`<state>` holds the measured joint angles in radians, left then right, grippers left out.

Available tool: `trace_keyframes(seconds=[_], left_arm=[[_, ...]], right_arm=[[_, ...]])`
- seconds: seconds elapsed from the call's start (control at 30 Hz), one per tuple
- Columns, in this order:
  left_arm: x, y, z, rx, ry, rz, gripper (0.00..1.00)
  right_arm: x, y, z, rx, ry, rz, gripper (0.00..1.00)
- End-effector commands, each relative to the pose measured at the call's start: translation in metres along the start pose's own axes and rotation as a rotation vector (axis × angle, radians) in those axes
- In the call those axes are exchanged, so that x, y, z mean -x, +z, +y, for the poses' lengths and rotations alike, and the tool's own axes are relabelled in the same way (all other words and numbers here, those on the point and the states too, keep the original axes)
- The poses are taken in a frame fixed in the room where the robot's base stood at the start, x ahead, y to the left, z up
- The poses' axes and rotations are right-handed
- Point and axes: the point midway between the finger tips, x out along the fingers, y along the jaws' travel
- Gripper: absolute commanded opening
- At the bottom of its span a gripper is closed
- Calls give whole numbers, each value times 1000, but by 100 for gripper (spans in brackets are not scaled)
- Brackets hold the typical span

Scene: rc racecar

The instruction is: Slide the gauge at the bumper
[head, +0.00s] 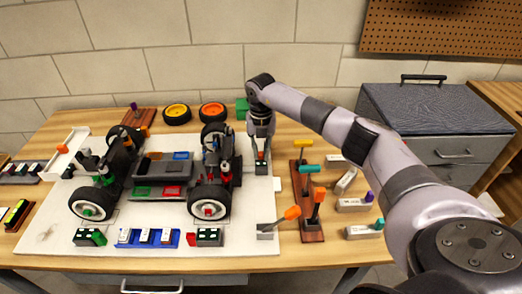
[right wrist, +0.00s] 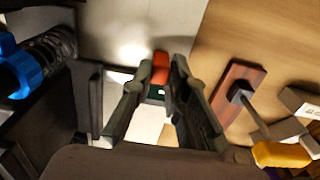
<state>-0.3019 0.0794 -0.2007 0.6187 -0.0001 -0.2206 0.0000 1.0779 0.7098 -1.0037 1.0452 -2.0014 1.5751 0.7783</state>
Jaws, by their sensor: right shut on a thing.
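The RC car (head: 160,172) sits on a white board (head: 120,250), with black wheels and a dark bumper end at its right. My right gripper (head: 261,152) points down just right of that end. It is shut on a small gauge (head: 262,167) with a red part and a dark green part, low over or on the board; contact is unclear. In the right wrist view the red part of the gauge (right wrist: 160,66) shows between the fingertips of my right gripper (right wrist: 158,90). The fingers hide much of the gauge. My left gripper is not in view.
Right of the gripper stands a wooden rack (head: 310,228) with coloured-handled tools. Several grey blocks (head: 352,205) lie beyond it. Two similar gauge-like blocks (head: 208,237) and a blue tray (head: 148,239) lie before the car. Yellow and orange wheels (head: 177,114) lie behind.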

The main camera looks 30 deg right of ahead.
Motion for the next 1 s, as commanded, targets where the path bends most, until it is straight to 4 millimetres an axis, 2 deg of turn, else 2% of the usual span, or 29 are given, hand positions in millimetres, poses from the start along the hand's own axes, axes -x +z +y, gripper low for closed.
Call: trace_keyframes(seconds=[0.63, 0.9, 1.0], left_arm=[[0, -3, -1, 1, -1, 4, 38], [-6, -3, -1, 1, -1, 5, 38], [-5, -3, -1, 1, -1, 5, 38]], right_arm=[[0, 0, 0, 0, 0, -1, 0], [0, 0, 33, 1, 2, -1, 0], [1, 1, 35, -1, 2, -1, 0]])
